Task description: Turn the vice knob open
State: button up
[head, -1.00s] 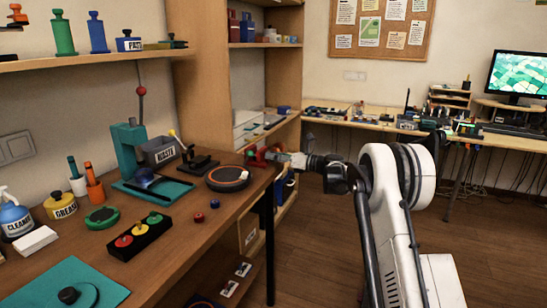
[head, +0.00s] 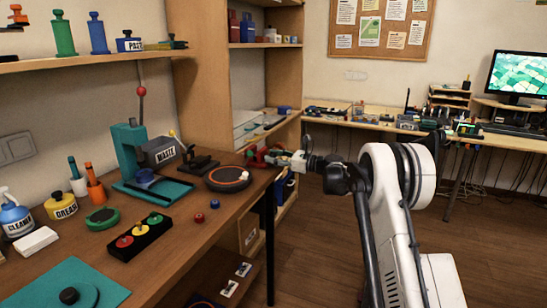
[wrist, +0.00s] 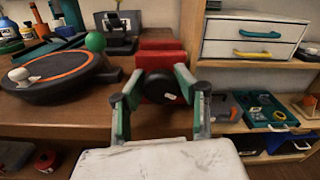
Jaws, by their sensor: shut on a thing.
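The red vice (head: 256,160) sits at the right end of the wooden bench in the head view. In the wrist view, the red vice body (wrist: 160,52) lies straight ahead, with its round dark knob (wrist: 166,88) facing me. My gripper (wrist: 160,95) has one finger on each side of the knob and is shut on it. In the head view my gripper (head: 280,156) reaches in from the right at the bench edge; the knob is too small and covered to make out there.
A dark round turntable with an orange ring (head: 229,178) stands left of the vice, close to my gripper. A green ball (wrist: 95,41) is near the vice. A shelf with drawers (wrist: 255,38) and trays is to the right. The floor on the right is open.

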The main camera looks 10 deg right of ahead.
jog(key=shift+n, duration=1.2)
jog(key=o, duration=1.2)
jog(key=v, duration=1.2)
